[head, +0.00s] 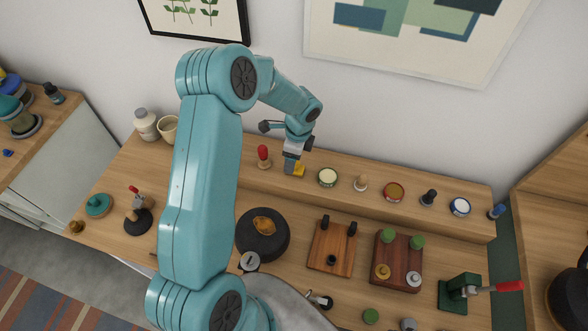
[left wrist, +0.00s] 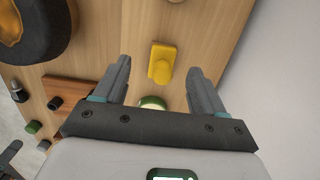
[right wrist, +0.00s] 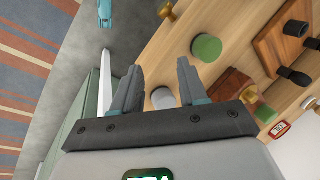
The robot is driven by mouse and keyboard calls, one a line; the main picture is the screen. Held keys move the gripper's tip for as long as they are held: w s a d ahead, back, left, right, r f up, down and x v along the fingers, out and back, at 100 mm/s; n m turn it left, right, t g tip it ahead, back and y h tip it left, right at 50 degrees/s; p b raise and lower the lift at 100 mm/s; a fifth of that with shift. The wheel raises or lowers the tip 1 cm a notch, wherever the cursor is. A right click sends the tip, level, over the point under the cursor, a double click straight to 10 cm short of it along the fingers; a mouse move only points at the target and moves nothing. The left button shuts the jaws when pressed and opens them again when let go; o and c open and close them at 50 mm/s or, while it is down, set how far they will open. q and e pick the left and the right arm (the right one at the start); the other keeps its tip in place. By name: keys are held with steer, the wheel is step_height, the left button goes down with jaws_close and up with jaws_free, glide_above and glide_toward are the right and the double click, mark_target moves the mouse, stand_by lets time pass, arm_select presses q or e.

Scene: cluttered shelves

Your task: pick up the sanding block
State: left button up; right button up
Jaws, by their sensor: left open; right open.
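A yellow block with a raised rounded grip, apparently the sanding block (head: 299,170), sits on the raised wooden shelf along the wall. It also shows in the left wrist view (left wrist: 162,62), between and just beyond the fingertips. My left gripper (head: 291,167) is over the shelf beside it, pointing down, and partly hides it in the head view. In the left wrist view the jaws (left wrist: 158,70) are open and empty.
A red-handled item (head: 264,156) stands left of the block and an open tin (head: 328,177) stands right of it. More tins and small items line the shelf. Below are a black round piece (head: 248,243), wooden boards (head: 319,258) and a green red-handled tool (head: 461,292).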

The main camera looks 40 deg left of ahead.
arm_select(q)
steer(key=f+b, duration=0.2)
steer(key=f, duration=0.3)
steer(key=shift+w+d+f+b, duration=0.1)
steer(key=shift+w+f+b, duration=0.05)
steer(key=shift+w+b, duration=0.25)
steer(key=shift+s, duration=0.15)
steer(key=shift+c, duration=0.3)
steer(key=shift+d, duration=0.1)
steer(key=c, duration=1)
steer(key=shift+c, duration=0.5)
steer(key=shift+r+p, duration=0.4)
steer(key=shift+r, duration=0.15)
step_height(320, 180, up, 8)
steer(key=p, duration=0.4)
steer(key=shift+f, duration=0.15)
step_height(320, 180, up, 12)
steer(key=shift+f, duration=0.25)
